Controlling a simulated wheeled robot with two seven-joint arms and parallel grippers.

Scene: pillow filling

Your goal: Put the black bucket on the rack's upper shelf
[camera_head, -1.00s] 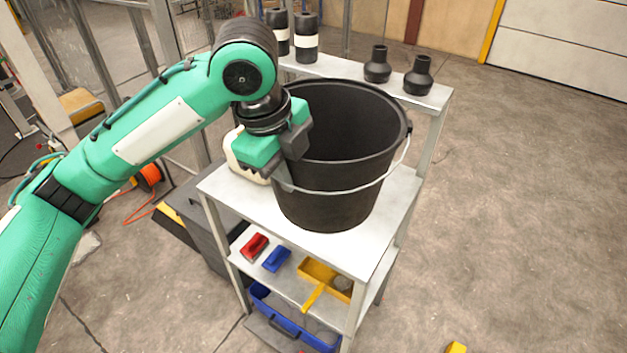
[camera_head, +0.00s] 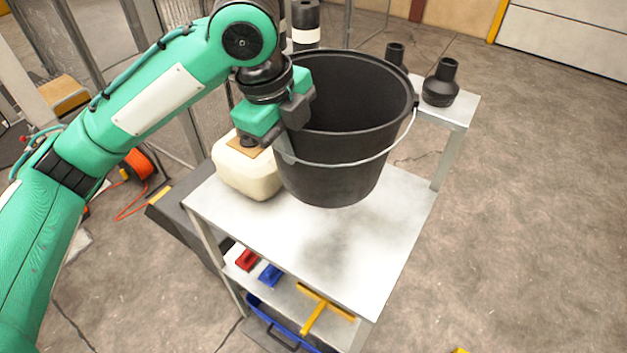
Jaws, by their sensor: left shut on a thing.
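The black bucket (camera_head: 340,150) hangs upright in the centre of the head view, with its thin wire handle down across its front. My left gripper (camera_head: 275,128) is shut on the left side of its rim. The rack's broad white shelf (camera_head: 300,255) lies below the bucket. A soft dark shadow on it, apart from the bucket's base, shows the bucket held above the surface. The bucket hides part of the rack's narrow raised back ledge (camera_head: 460,105). My right gripper is out of view.
A cream canister (camera_head: 245,172) stands on the broad shelf, close left of the bucket. Black bottles (camera_head: 440,85) and a black-and-white cylinder (camera_head: 305,25) are on the ledge. A red brush (camera_head: 247,260), a blue brush (camera_head: 270,275) and a yellow tool (camera_head: 325,305) lie lower. The broad shelf's front is clear.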

